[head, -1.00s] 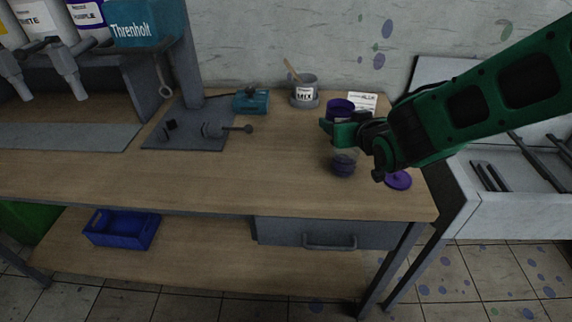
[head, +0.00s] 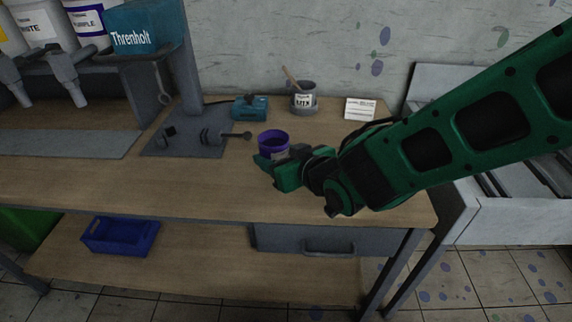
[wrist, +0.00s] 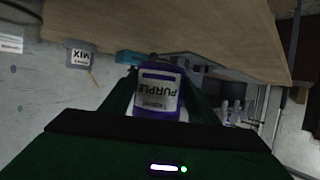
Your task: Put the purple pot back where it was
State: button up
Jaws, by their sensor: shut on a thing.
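The purple pot (head: 273,139) is in my gripper (head: 277,168), above the middle of the workbench in the head view. In the wrist view the pot (wrist: 158,95) sits between the two fingers (wrist: 157,108), with its white label reading PURPLE upside down, as the whole view is inverted. My gripper is shut on the pot. My arm covers the right part of the bench, where the small cup and the purple lid stood in the earlier view. I cannot tell whether the pot's base touches the bench.
A grey MIX pot (head: 303,98) with a stick stands at the back, beside a white card (head: 360,109). Paint dispensers (head: 85,45) hang upper left. The front left bench is clear.

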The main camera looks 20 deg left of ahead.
jog(key=w+f, duration=0.1)
jog(key=w, duration=0.1)
jog(key=w+f, duration=0.2)
jog(key=w, duration=0.1)
jog(key=shift+w+f, duration=0.15)
jog(key=shift+w, duration=0.2)
jog(key=shift+f, duration=2)
jog(key=shift+f, duration=0.1)
jog(key=o, duration=1.2)
